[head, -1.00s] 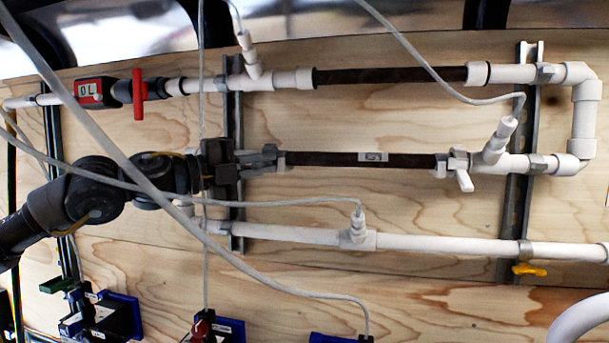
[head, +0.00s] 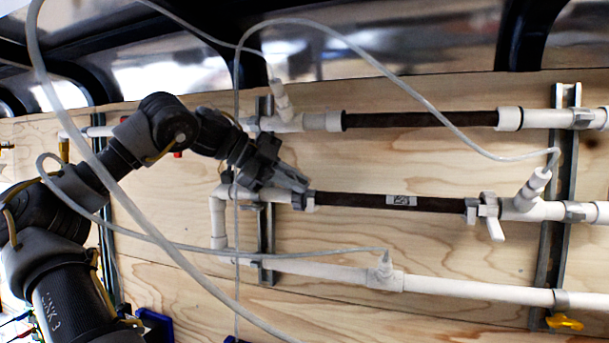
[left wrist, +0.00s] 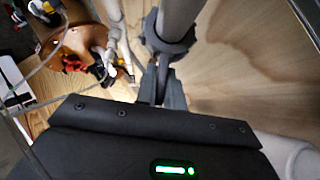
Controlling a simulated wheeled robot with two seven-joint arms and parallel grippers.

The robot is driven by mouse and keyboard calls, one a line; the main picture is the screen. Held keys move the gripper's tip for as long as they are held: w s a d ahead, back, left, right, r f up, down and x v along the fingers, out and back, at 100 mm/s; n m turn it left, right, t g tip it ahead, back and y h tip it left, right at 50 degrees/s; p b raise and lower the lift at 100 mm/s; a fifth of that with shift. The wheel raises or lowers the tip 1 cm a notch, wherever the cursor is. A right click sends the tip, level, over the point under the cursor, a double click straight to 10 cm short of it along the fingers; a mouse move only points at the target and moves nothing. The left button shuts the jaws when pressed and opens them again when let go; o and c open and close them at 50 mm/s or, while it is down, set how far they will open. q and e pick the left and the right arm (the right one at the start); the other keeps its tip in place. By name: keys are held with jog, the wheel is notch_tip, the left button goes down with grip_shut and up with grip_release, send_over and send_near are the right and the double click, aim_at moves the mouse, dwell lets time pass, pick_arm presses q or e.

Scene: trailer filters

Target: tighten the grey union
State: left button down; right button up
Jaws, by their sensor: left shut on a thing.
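The grey union (head: 305,201) is a ring at the left end of the middle dark filter tube (head: 350,200), seen in the head view. In the left wrist view the union (left wrist: 170,45) is a dark grey collar around the pipe. My left gripper (head: 300,183) reaches it from the upper left, with its fingertips at the union's upper side. In the left wrist view the fingers (left wrist: 163,88) are close together at the collar, shut on it. The part between the fingertips is mostly hidden. My right gripper is not in view.
A white union with a wing handle (head: 490,210) is at the filter's right end. An upper dark filter (head: 420,119) and a lower white pipe (head: 460,287) run alongside. Thin clear tubes (head: 180,245) cross in front of my arm. The plywood wall lies close behind.

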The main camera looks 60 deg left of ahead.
pick_arm(q)
jog(key=shift+w+a+r+n+g+h+p, duration=0.3)
jog(key=shift+n+g+h+p, duration=0.15)
jog(key=shift+g+p, duration=0.2)
jog(key=c, duration=1.5)
grip_release()
jog(key=shift+s+a+r, duration=0.15)
jog(key=shift+s+a, duration=0.05)
jog(key=shift+s, duration=0.15)
jog(key=b+v, duration=0.1)
jog(key=v, duration=0.8)
jog(key=shift+s+r, duration=0.25)
jog(key=shift+s, duration=0.05)
